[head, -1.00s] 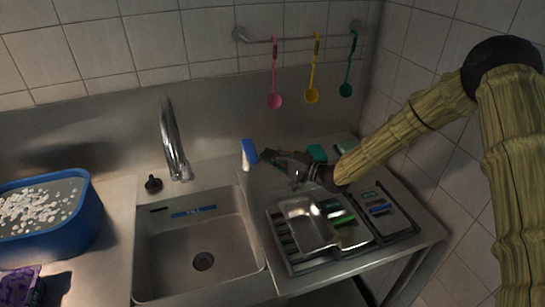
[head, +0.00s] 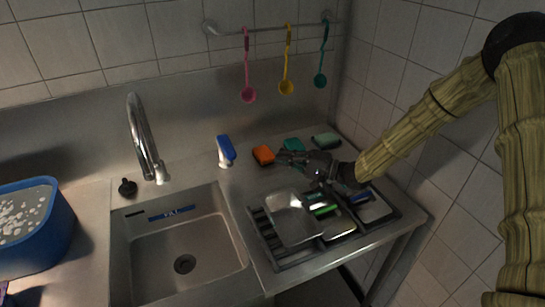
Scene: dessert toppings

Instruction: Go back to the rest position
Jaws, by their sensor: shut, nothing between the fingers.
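My gripper (head: 284,157) is at the end of my arm, which reaches in from the right in the head view. Its fingers are shut and empty. It hovers over the back of the steel counter, just right of an orange sponge (head: 263,155) and in front of a teal sponge (head: 293,145). From this view I cannot tell how high it is above the counter.
A blue and white bottle (head: 225,150), a pale green sponge (head: 326,140) and a blue tub (head: 48,240) stand around.

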